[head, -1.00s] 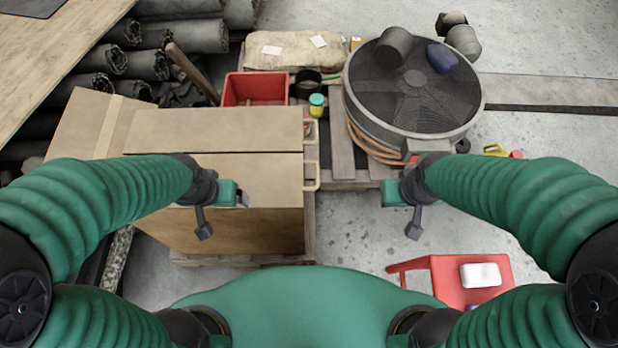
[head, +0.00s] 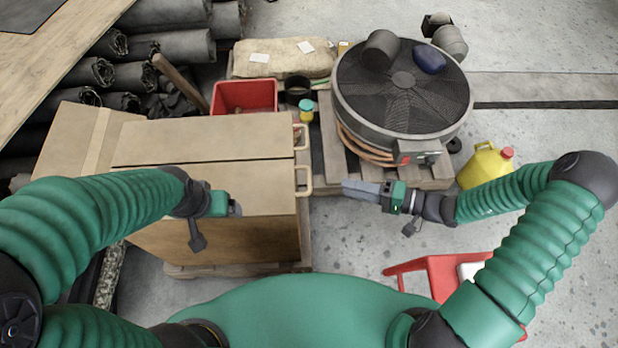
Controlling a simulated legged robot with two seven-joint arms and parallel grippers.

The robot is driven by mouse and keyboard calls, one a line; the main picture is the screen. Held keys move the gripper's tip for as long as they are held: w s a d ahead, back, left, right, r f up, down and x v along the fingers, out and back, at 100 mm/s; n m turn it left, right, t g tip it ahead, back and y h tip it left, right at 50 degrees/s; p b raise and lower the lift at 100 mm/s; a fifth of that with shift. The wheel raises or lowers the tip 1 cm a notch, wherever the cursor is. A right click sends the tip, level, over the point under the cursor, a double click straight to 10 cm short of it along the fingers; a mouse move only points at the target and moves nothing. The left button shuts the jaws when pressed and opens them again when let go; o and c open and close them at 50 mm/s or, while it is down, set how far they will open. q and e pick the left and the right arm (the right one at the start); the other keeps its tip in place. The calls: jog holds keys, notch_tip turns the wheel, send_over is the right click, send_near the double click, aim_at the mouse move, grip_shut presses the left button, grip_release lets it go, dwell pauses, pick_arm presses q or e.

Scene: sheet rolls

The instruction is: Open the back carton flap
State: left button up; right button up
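The brown carton (head: 215,242) stands on a pallet left of centre. Its back flap (head: 205,137) and front flap (head: 250,180) lie flat across the top, with a dark seam between them. Each has a pale loop handle at its right end: the back handle (head: 302,137) and the front handle (head: 304,180). My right gripper (head: 344,188) points left, a little right of the front handle and apart from it in the picture. Its finger gap is not clear. My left gripper (head: 236,208) is over the front flap, its fingers mostly hidden.
A drum fan (head: 402,85) stands on a pallet at the back right. A red bin (head: 244,97), a yellow jar (head: 306,112) and a sack (head: 285,58) are behind the carton. A yellow jug (head: 485,165) is beside my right arm. A red stool (head: 430,275) stands low right.

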aim_at(310, 178)
jog(key=b+x, duration=0.1)
jog(key=x, duration=1.1)
jog(key=shift+f, duration=0.15)
jog(key=c, duration=0.7)
jog(key=shift+f, duration=0.15)
dwell(0.3)
